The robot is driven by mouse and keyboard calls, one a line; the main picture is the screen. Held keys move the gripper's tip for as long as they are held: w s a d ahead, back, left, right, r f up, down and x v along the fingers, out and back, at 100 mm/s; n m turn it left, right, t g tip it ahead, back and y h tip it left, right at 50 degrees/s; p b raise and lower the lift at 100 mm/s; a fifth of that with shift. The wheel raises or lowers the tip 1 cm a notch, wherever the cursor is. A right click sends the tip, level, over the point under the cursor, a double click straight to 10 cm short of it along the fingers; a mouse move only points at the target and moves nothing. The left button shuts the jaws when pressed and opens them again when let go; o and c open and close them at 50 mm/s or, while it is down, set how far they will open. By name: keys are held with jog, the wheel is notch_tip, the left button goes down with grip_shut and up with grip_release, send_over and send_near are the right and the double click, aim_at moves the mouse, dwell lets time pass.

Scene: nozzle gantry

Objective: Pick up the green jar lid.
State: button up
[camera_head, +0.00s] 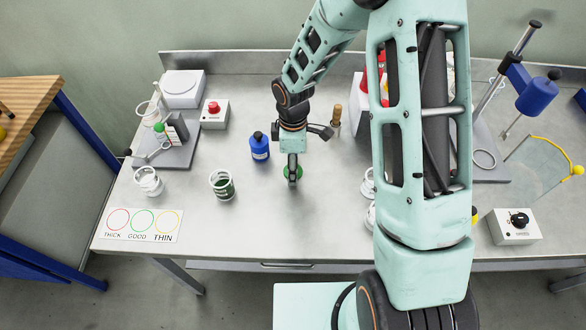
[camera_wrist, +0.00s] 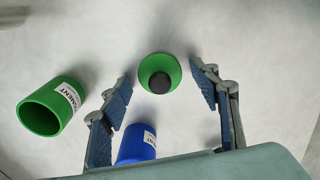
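The green jar lid (camera_head: 287,171) lies on the metal bench below my gripper (camera_head: 293,180), which partly hides it in the head view. In the wrist view the lid (camera_wrist: 147,70) is a round green piece with a dark round centre. It sits just ahead of and between the two fingertips of my gripper (camera_wrist: 166,84). The fingers are spread apart, with nothing between them. I cannot tell exactly how high the fingertips are above the bench. A jar with green contents (camera_head: 222,185) stands to the left; it shows as a green labelled cylinder (camera_wrist: 40,116) in the wrist view.
A blue bottle with a dark cap (camera_head: 260,149) stands close to the left of my gripper; its blue body (camera_wrist: 134,146) is near the left finger in the wrist view. A printed card (camera_head: 141,238) lies front left. The bench front is clear.

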jog(key=c, duration=0.7)
jog(key=shift+o, duration=0.2)
jog(key=shift+r, duration=0.15)
